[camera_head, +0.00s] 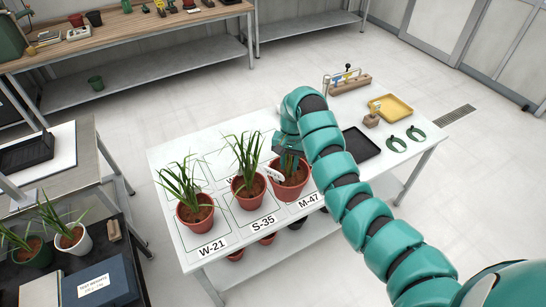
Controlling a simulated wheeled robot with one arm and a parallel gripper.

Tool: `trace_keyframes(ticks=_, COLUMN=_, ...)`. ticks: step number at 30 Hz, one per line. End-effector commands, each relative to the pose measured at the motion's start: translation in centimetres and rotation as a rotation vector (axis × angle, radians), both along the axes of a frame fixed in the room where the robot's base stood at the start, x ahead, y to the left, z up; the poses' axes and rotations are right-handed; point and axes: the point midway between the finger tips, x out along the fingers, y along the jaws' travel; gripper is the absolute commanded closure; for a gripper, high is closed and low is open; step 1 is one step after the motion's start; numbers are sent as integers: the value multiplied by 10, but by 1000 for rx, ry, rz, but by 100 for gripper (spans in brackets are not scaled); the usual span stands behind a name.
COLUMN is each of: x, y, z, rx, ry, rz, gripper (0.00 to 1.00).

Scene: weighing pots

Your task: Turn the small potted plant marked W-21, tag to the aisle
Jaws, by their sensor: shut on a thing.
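The potted plant at the W-21 label (195,219) stands upright in a terracotta pot at the near left of the white table. No tag shows clearly on it. The W-21 label (212,248) lies in front of it. My gripper (286,147) is at the potted plant by the M-47 label (290,187), two pots to the right of W-21. It is shut on that plant's pot, though the fingers and grip point are largely hidden. A white tag (274,173) shows at that pot's left rim.
The S-35 plant (248,187) stands between W-21 and M-47. A black tray (361,143), yellow tray (390,107), green rings and a wooden rack (350,84) occupy the table's right part. A dark shelf with plants (72,237) stands at left.

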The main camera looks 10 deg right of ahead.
Motion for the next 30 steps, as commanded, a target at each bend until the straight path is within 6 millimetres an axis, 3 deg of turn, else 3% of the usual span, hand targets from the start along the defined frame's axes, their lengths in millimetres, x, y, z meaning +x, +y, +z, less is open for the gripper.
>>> trace_keyframes(ticks=4, x=-8, y=-22, z=-7, rx=4, ry=1, rz=143, gripper=100)
trace_keyframes(ticks=17, x=-19, y=-56, z=-17, rx=1, ry=0, rz=370, gripper=100)
trace_keyframes(ticks=30, x=-4, y=-83, z=-52, rx=-1, ry=-2, rz=413, gripper=100)
